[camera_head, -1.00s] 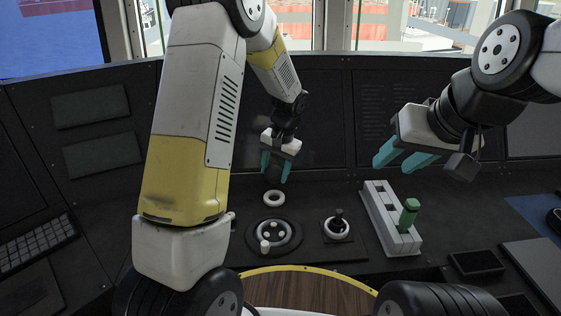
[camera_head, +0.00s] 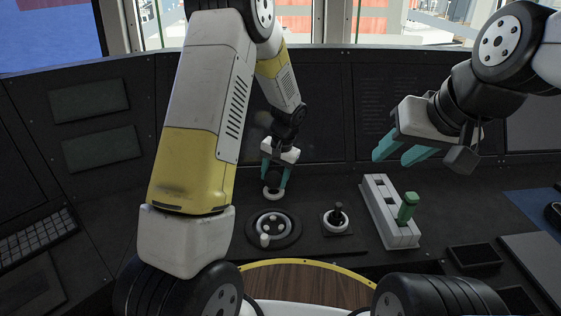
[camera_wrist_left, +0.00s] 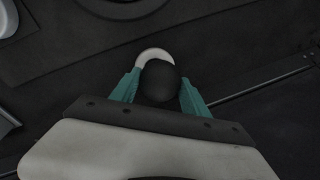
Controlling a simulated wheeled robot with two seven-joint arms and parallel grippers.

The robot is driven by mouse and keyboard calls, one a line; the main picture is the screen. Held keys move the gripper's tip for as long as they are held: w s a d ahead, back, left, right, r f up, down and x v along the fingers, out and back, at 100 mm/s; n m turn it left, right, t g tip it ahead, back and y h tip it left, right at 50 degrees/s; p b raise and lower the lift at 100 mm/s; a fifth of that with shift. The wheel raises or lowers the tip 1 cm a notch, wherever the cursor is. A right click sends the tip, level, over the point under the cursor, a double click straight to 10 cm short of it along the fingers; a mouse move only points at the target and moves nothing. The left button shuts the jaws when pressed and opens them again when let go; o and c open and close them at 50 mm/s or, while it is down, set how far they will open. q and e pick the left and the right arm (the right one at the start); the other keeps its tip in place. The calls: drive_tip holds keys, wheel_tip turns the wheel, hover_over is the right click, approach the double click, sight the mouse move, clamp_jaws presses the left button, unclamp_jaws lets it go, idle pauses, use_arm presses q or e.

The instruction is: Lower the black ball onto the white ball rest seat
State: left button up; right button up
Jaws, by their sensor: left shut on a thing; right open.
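My left gripper (camera_head: 275,180) is shut on the black ball (camera_head: 273,177) just above the white ball rest seat (camera_head: 273,194). In the left wrist view the black ball (camera_wrist_left: 159,81) sits between the teal fingers (camera_wrist_left: 158,88). The white seat (camera_wrist_left: 151,56) shows there as a pale ring partly hidden behind the ball. I cannot tell whether the ball touches the seat. My right gripper (camera_head: 401,152) is open and empty above the console at the right.
A round black dial with white knobs (camera_head: 273,229) lies in front of the seat. A small joystick (camera_head: 338,217) stands to its right. A grey slotted block (camera_head: 378,205) with a green handle (camera_head: 408,207) is further right. Dark console panels rise behind.

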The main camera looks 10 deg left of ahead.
use_arm(q)
drive_tip(key=shift+f, duration=0.15)
idle(0.5)
drive_tip(key=shift+f, duration=0.65)
drive_tip(key=o, duration=1.6)
drive_tip(key=shift+c, duration=0.2)
drive_tip(key=shift+s+d+r, duration=0.1)
drive_tip(key=shift+d+r, duration=0.15)
drive_tip(key=shift+r, duration=1)
drive_tip(key=shift+s+d+r, duration=0.1)
drive_tip(key=shift+d+r, duration=0.1)
drive_tip(key=shift+r, duration=1.1)
drive_tip(key=shift+d+r, duration=0.25)
drive_tip(key=shift+r, duration=1)
drive_tip(key=shift+r, duration=0.1)
